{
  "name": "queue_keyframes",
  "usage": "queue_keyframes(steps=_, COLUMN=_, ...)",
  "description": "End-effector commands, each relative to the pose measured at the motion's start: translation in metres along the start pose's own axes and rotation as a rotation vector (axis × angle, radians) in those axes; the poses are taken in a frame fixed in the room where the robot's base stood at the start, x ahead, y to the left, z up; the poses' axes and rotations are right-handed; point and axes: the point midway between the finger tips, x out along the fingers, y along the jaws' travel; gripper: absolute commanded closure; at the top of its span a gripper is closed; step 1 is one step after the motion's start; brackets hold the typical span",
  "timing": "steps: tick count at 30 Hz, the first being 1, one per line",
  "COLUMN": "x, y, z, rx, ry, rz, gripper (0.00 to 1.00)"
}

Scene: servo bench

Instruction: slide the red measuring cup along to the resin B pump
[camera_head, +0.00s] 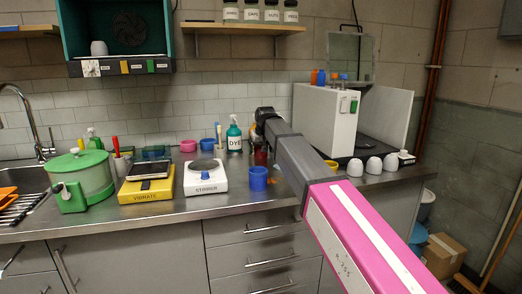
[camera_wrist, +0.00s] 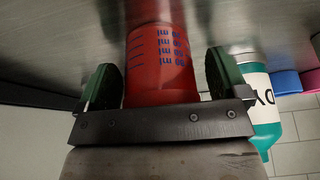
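The red measuring cup (camera_wrist: 160,62) with blue scale marks lies between the two green-padded fingers of my gripper (camera_wrist: 163,85) in the wrist view. A narrow gap shows between the cup and the right pad; the left pad is very close to the cup. In the camera_head view, part of the red cup (camera_head: 261,157) shows beside my gripper, just right of a teal pump bottle labelled DYE (camera_head: 234,140). My arm hides the bench behind it. I see no readable resin B label, so I cannot tell which thing is that pump.
A blue cup (camera_head: 258,179) stands in front of the red cup. The white stirrer (camera_head: 206,178) and yellow vibrate unit (camera_head: 146,188) are to the left. A white machine (camera_head: 323,122) and several white domes (camera_head: 373,166) stand to the right. Bare steel lies along the front edge.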

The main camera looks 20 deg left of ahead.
Motion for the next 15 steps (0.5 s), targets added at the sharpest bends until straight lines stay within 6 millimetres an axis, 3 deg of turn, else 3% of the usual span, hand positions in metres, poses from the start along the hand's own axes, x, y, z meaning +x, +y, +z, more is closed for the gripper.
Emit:
queue_keyframes(steps=10, x=-0.001, y=0.000, z=0.000, rx=0.000, ry=0.000, rz=0.000, gripper=0.07)
queue_keyframes(steps=15, x=-0.012, y=0.000, z=0.000, rx=0.000, ry=0.002, rz=0.000, gripper=0.07)
